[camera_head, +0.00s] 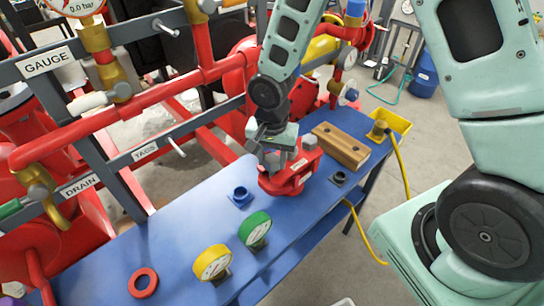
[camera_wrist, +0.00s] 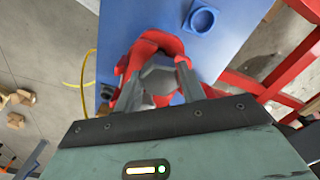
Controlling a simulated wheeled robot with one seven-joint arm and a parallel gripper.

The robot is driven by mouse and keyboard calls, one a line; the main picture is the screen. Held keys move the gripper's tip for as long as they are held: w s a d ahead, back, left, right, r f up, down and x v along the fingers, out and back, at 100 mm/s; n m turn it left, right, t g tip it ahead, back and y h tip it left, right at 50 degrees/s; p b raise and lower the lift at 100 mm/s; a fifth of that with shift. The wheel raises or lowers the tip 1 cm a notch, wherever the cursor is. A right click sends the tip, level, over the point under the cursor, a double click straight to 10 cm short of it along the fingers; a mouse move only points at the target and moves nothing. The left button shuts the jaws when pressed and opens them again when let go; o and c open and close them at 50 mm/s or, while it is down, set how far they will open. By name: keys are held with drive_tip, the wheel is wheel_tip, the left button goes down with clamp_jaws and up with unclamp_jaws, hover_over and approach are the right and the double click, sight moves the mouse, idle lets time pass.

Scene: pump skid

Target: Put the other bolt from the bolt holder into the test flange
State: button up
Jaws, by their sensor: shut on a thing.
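The test flange (camera_head: 291,182) is a red part on the blue bench, directly under my gripper (camera_head: 274,163). In the wrist view my gripper (camera_wrist: 158,73) is shut on a grey hexagonal bolt head (camera_wrist: 159,80), with the red flange (camera_wrist: 150,42) around and behind it. The bolt's shank is hidden, so I cannot tell how deep it sits in the flange. A small grey block-like piece (camera_head: 309,142) shows at the flange's back edge; I cannot tell what it is. The wooden bolt holder (camera_head: 341,146) is right of the flange, with two dark holes and no bolt standing in it.
The blue bench (camera_head: 190,225) carries a blue ring fitting (camera_head: 240,196), a dark fitting (camera_head: 339,178), a green gauge (camera_head: 255,229), a yellow gauge (camera_head: 212,262) and a red ring (camera_head: 143,282). Red pipes (camera_head: 130,115) and grey rails stand behind. A yellow tray (camera_head: 391,123) is at the far end.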

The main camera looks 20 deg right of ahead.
drive_tip(key=shift+f+b, duration=1.05)
drive_tip(key=shift+f, duration=0.15)
drive_tip(key=o, duration=1.1)
drive_tip(key=shift+r, duration=0.1)
